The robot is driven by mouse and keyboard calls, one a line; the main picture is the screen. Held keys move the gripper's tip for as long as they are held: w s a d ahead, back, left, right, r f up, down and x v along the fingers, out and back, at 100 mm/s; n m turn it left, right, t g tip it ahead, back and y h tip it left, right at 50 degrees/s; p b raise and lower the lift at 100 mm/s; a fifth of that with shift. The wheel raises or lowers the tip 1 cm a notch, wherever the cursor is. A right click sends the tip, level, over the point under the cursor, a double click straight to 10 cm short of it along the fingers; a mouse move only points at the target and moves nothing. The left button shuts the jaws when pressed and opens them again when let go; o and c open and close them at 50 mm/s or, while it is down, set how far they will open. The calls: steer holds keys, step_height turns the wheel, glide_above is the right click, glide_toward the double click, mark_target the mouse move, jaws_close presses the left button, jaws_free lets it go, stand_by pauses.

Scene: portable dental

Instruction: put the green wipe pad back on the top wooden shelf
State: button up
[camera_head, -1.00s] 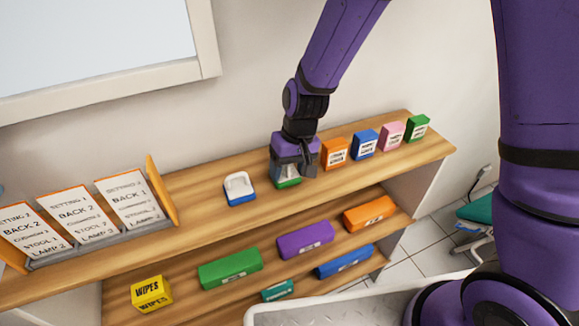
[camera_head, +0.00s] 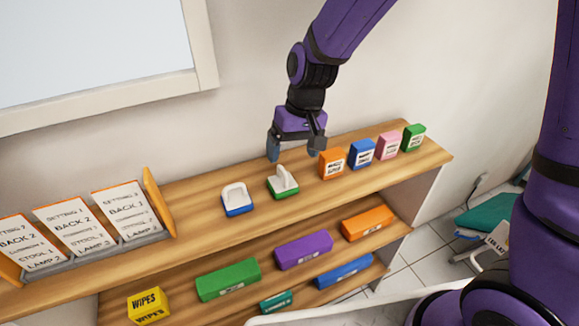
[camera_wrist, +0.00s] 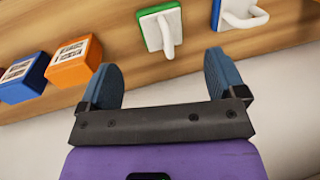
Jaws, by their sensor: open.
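The green wipe pad (camera_head: 283,185), with a white top and a raised white handle, sits flat on the top wooden shelf (camera_head: 200,192), between a blue pad and an orange box. My gripper (camera_head: 296,150) is open and empty, above and behind the pad, apart from it. In the wrist view the green pad (camera_wrist: 161,28) lies beyond the open fingers (camera_wrist: 165,85), with nothing between them.
A matching blue pad (camera_head: 237,200) stands left of the green one. Orange (camera_head: 332,162), blue (camera_head: 362,154), pink (camera_head: 388,146) and green (camera_head: 414,138) boxes line the shelf's right part. Card holders (camera_head: 120,213) stand at the left. Lower shelves hold several coloured boxes.

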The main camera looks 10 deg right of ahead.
steer(key=s+d+r+t, duration=0.2)
steer(key=d+r, duration=0.6)
steer(key=r, duration=0.3)
steer(key=s+d+r+m+t+h, duration=0.1)
steer(key=s+d+r+t, duration=0.1)
steer(key=s+d+r, duration=0.3)
steer(key=s+d+r+m+t+h, duration=0.1)
steer(key=s+d+r+m, duration=0.1)
steer(key=s+d+r, duration=0.3)
steer(key=s+d, duration=0.4)
steer(key=s, duration=0.2)
steer(key=shift+s+t, duration=0.2)
steer(key=shift+t, duration=0.2)
steer(key=shift+d, duration=0.1)
steer(key=shift+c, duration=0.3)
